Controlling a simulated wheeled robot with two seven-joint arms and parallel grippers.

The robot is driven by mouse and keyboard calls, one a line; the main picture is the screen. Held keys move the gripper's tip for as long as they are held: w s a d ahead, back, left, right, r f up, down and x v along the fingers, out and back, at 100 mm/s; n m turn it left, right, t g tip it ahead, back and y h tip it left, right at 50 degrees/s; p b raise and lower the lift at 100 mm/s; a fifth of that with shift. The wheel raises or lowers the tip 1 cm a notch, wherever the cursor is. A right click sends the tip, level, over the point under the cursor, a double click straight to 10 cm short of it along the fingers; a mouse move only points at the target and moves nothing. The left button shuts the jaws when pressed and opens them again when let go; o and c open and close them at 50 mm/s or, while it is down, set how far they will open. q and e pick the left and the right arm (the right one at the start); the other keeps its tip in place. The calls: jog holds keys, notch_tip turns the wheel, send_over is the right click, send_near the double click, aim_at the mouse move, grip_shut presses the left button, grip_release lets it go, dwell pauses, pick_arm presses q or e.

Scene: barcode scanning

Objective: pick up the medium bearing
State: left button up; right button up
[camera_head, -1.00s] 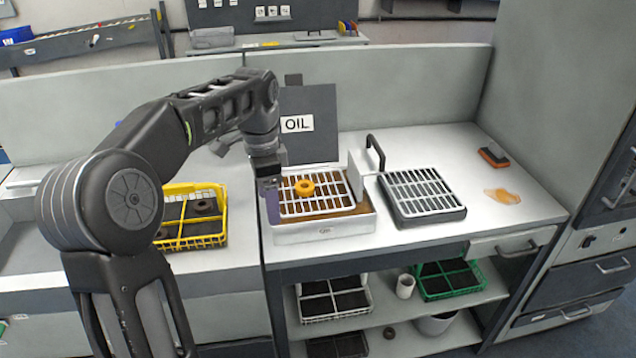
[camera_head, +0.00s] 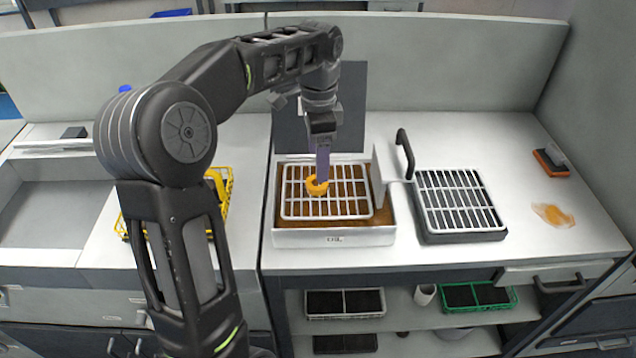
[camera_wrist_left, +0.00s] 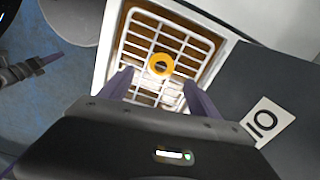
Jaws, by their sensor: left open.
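The medium bearing appears as an orange ring (camera_head: 312,187) lying on a white wire rack (camera_head: 345,206) over a brown oil bath in a white tray (camera_head: 375,236). In the left wrist view the orange ring (camera_wrist_left: 160,65) lies on the rack beyond the fingertips, with its hole showing. My left gripper (camera_head: 322,178) points down over the ring; its purple fingers hide part of it in the head view. In the left wrist view the fingers of my left gripper (camera_wrist_left: 155,82) are apart with nothing between them. My right gripper is not in view.
A grey tray with a white rack (camera_head: 458,203) stands to the right, past a black handle (camera_head: 404,153). A yellow crate (camera_head: 221,203) is partly behind my arm. An orange-and-black brush (camera_head: 550,162) and orange spill (camera_head: 553,214) lie far right. The lower shelf holds crates.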

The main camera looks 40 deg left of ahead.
aim_at(316, 182)
pick_arm(q)
jog(key=shift+f, duration=0.65)
jog(key=shift+s+a+f+p, duration=0.15)
jog(key=shift+f+p, duration=0.55)
jog(key=shift+f, duration=1.9)
jog(key=shift+c, duration=0.2)
grip_shut()
jog(key=shift+r, duration=0.2)
notch_tip(316, 182, up, 10)
jog(key=shift+f, duration=0.15)
